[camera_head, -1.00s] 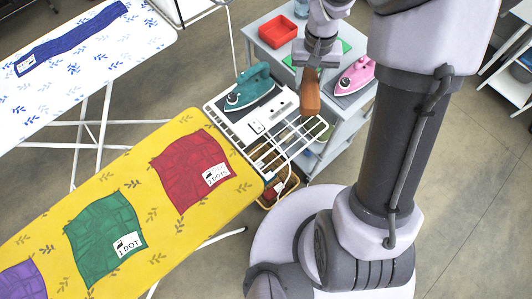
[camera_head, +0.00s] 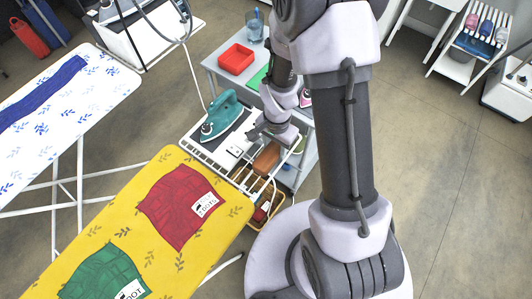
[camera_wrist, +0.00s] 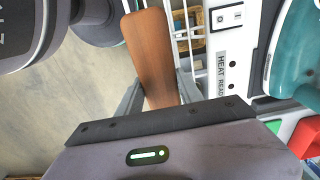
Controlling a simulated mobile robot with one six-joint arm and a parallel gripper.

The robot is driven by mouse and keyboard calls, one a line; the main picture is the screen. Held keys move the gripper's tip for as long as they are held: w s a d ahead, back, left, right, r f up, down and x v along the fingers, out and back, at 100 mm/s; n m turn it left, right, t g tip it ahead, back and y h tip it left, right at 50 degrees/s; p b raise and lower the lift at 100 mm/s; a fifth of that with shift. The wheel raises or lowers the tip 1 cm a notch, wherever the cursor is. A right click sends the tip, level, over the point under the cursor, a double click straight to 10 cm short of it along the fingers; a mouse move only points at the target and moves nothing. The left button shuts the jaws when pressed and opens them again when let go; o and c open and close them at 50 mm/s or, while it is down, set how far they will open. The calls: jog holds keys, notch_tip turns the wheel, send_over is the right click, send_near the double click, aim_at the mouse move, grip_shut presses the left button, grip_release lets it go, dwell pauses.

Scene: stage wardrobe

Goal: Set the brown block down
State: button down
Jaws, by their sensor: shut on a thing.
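The brown block (camera_head: 266,158) is a long wooden piece held in my gripper (camera_head: 270,136). In the head view it is at the white wire rack (camera_head: 244,178) beside the teal iron (camera_head: 222,116); I cannot tell whether it touches the rack. In the wrist view the block (camera_wrist: 153,50) stretches away from my gripper (camera_wrist: 160,98), whose grey fingers are on both its sides. The rack's white bars (camera_wrist: 188,30) show right beside it.
The yellow ironing board (camera_head: 160,240) with red and green cloths is close on the left. A grey cart (camera_head: 218,70) behind carries a red tray (camera_head: 236,59). A basket (camera_head: 265,212) stands below the rack. My own base is to the right.

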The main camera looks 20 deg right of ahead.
jog(key=a, duration=0.1)
jog(key=w+a, duration=0.1)
jog(key=shift+w+a+f, duration=0.1)
jog(key=shift+a+f, duration=0.15)
jog(key=shift+a, duration=0.05)
notch_tip(320, 180, down, 4)
jog(key=shift+r+b, duration=0.25)
jog(key=shift+b, duration=0.7)
jog(key=shift+r, duration=0.15)
jog(key=c, duration=0.8)
grip_release()
jog(key=shift+o, duration=0.2)
